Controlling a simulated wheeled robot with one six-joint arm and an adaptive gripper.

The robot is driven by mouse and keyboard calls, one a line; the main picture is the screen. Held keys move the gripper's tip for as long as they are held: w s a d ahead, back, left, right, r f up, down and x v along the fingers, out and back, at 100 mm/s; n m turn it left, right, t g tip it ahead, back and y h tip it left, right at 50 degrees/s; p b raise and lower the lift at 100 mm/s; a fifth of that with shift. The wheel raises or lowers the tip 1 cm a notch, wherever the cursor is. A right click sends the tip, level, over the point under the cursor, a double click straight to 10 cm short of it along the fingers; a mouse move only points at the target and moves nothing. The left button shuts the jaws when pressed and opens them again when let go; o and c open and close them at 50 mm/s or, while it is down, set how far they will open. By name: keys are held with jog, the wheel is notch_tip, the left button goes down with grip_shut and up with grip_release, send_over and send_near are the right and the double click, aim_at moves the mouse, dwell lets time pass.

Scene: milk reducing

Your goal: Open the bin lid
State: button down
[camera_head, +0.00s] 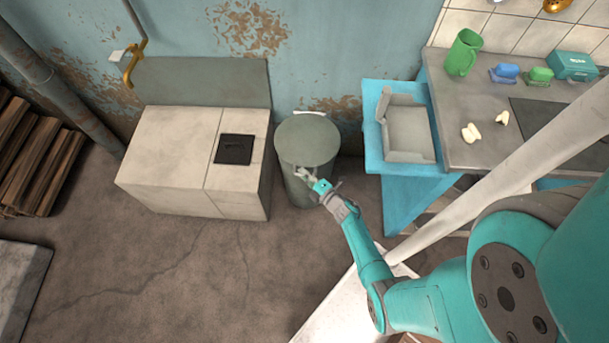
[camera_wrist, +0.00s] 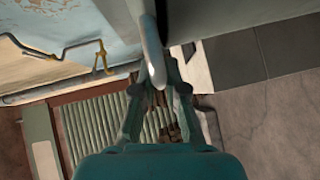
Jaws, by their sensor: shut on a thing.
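The round grey-green bin (camera_head: 298,187) stands on the floor between the pale cabinet and the blue table. Its lid (camera_head: 307,138) lies flat over the top and looks closed. Grey surfaces, likely the bin, fill the top of that view. The exact finger contact is partly hidden.
A pale cabinet (camera_head: 165,150) with a black plate (camera_head: 234,149) stands left of the bin. A blue table (camera_head: 373,150) with a grey box (camera_head: 408,130) is to the right. The floor (camera_head: 190,270) in front is clear.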

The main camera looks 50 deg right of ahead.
notch_tip(320, 180, up, 11)
jog(key=w+d, duration=0.1)
jog(key=d, duration=0.1)
jog(key=shift+w, duration=0.35)
jog(key=shift+r, duration=0.1)
jog(key=c, duration=1.2)
grip_release()
jog(key=shift+s, duration=0.1)
jog(key=s+a+r, duration=0.1)
jog(key=s, duration=1)
jog(key=shift+s+a+r, duration=0.15)
jog(key=shift+s+r, duration=0.15)
jog(key=shift+s, duration=0.05)
